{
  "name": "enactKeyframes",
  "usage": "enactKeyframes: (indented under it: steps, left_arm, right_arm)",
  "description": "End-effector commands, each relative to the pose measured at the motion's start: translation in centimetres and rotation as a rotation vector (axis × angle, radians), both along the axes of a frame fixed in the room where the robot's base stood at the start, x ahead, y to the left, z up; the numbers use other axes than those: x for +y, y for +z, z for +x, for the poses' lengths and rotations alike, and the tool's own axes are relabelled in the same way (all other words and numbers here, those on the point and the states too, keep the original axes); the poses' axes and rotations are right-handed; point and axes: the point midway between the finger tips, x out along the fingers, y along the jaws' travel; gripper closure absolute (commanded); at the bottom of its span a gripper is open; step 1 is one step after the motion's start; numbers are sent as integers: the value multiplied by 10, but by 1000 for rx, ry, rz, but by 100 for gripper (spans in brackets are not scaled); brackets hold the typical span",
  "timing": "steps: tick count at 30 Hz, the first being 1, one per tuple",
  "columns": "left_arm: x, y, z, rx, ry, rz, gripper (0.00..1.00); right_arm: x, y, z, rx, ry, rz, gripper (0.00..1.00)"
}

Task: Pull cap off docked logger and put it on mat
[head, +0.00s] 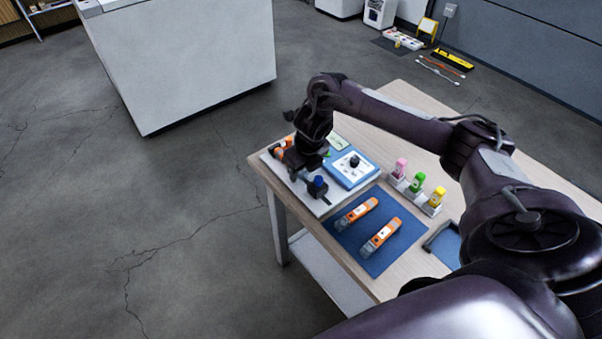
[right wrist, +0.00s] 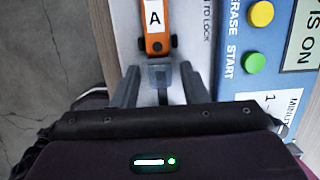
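The docked logger, orange with a white label "A" (right wrist: 154,18), sits on a white board at the table's far left corner. It shows in the head view (head: 279,149), partly hidden by my right arm. Its grey cap (right wrist: 160,76) is at the end towards my right gripper (right wrist: 161,88). The right fingers are apart, one on each side of the cap, with gaps visible between. The blue mat (head: 373,262) lies nearer on the table, with two orange loggers (head: 357,213) (head: 380,237) on it. My left gripper is not in view.
A blue and white control box (head: 351,169) stands right beside the docked logger. A dark post with a blue top (head: 318,186) is at the board's near side. Pink, green and yellow bottles (head: 416,184) stand in a white rack. A blue tray (head: 446,250) lies right of the mat.

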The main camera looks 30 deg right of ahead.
Motion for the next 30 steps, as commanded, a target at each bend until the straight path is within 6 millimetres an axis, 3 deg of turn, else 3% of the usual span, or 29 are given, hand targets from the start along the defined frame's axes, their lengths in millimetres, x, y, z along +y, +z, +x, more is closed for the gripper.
enactKeyframes:
  steps: [4,11,30]
  left_arm:
    - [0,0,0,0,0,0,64]
    - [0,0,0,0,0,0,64]
    - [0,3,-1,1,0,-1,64]
  right_arm:
    - [0,0,0,-1,0,0,63]
    - [0,0,0,-1,-1,0,92]
    - [-1,0,-7,1,0,0,92]
